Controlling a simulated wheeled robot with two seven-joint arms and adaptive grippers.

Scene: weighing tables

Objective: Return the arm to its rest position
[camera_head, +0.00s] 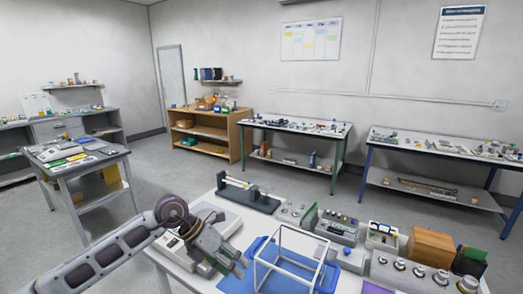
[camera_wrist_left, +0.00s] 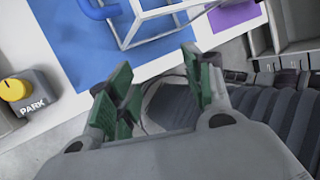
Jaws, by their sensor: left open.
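My left arm comes in from the left in the head view, and its left gripper (camera_head: 236,270) is over the front part of the near table (camera_head: 172,262). The left wrist view shows the left gripper (camera_wrist_left: 162,88) with its green-padded fingers apart and nothing between them. To its right in the head view, a white wire frame (camera_head: 283,232) stands at a blue mat (camera_head: 232,284). The frame (camera_wrist_left: 128,42) and the blue mat (camera_wrist_left: 75,65) also show beyond the fingers in the wrist view. My right gripper is not in view.
A box marked PARK with a yellow knob (camera_wrist_left: 15,90) sits left of the mat in the wrist view. A wooden box (camera_head: 432,246) and a row of metal weights (camera_head: 420,271) crowd the table's right side. A side table (camera_head: 75,165) stands left; open floor lies behind.

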